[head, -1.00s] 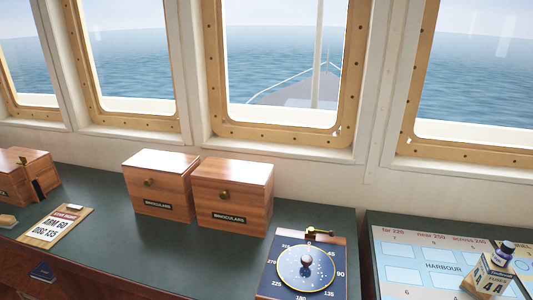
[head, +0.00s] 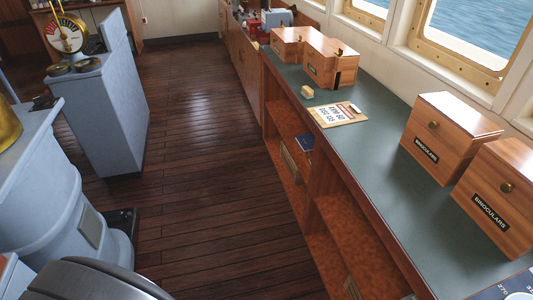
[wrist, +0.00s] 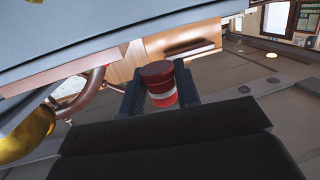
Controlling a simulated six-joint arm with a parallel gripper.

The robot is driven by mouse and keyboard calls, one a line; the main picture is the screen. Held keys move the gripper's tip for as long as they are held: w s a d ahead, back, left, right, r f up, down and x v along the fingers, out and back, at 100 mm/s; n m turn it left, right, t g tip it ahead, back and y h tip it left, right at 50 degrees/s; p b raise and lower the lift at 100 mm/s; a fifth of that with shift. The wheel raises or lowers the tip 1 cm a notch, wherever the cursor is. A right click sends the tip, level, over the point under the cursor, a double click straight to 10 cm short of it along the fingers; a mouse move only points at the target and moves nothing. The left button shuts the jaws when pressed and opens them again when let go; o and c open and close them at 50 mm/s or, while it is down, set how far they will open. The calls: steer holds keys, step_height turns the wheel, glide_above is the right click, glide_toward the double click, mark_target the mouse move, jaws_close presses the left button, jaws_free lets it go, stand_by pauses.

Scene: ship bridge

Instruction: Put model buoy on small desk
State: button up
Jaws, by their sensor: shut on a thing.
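The model buoy (wrist: 161,92), a small red cylinder with a white band, shows in the wrist view. My gripper (wrist: 160,80) is shut on it, one dark finger on each side. Neither my gripper nor the buoy is seen in the head view. No small desk can be made out for certain; a wooden table or desk edge (head: 118,4) shows at the far top left of the head view.
A long green-topped counter (head: 375,160) runs along the right, with binocular boxes (head: 447,137) and a clipboard (head: 338,114) on it. A grey pedestal (head: 110,110) with a gauge stands at left. Wooden floor (head: 205,150) between them is clear. A brass object (wrist: 25,135) is close in the wrist view.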

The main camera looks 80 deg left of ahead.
steer(key=r+x, duration=0.1)
steer(key=x, duration=1)
steer(key=r+x, duration=0.1)
steer(key=x, duration=0.5)
steer(key=shift+s+d+r, duration=0.1)
steer(key=shift+s+r, duration=0.1)
steer(key=shift+s, duration=0.25)
steer(key=shift+s+f, duration=0.1)
steer(key=shift+f, duration=0.15)
steer(key=shift+f, duration=0.1)
steer(key=o, duration=1)
steer(key=shift+f, duration=0.1)
steer(key=shift+w+r, duration=0.2)
steer(key=shift+o, duration=0.2)
steer(key=v, duration=1.1)
steer(key=shift+w, duration=0.35)
